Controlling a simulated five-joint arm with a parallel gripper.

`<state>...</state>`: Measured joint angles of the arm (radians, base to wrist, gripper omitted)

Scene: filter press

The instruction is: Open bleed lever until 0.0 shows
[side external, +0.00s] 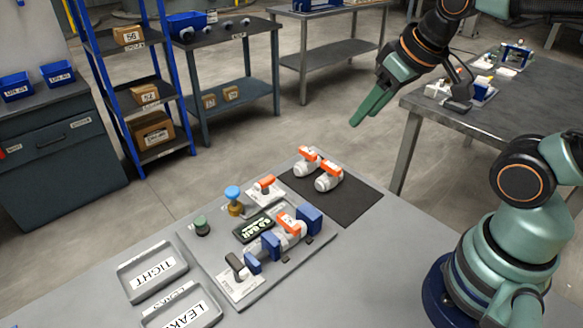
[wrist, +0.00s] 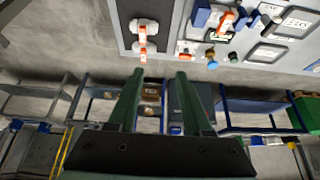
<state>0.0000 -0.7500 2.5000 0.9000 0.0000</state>
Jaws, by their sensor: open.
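A grey panel (side external: 222,262) lies on the bench with a dark display (side external: 254,227) at its middle; the display shows a number and BAR, but I cannot read the digits surely. A small orange lever (side external: 265,181) sits on a white plate behind the display. A black lever (side external: 235,262) stands on a labelled plate at the front left. I cannot tell which one is the bleed lever. My gripper (side external: 364,115) is open and empty, high above and behind the panel, touching nothing. Its fingers (wrist: 160,72) also show in the wrist view.
Blue blocks hold a fitting with an orange handle (side external: 288,222) on the panel. A blue-topped brass valve (side external: 234,199) and a green knob (side external: 202,226) stand nearby. Two white, orange-handled fittings (side external: 328,178) rest on a dark mat (side external: 335,202). Labelled trays (side external: 153,272) lie at left.

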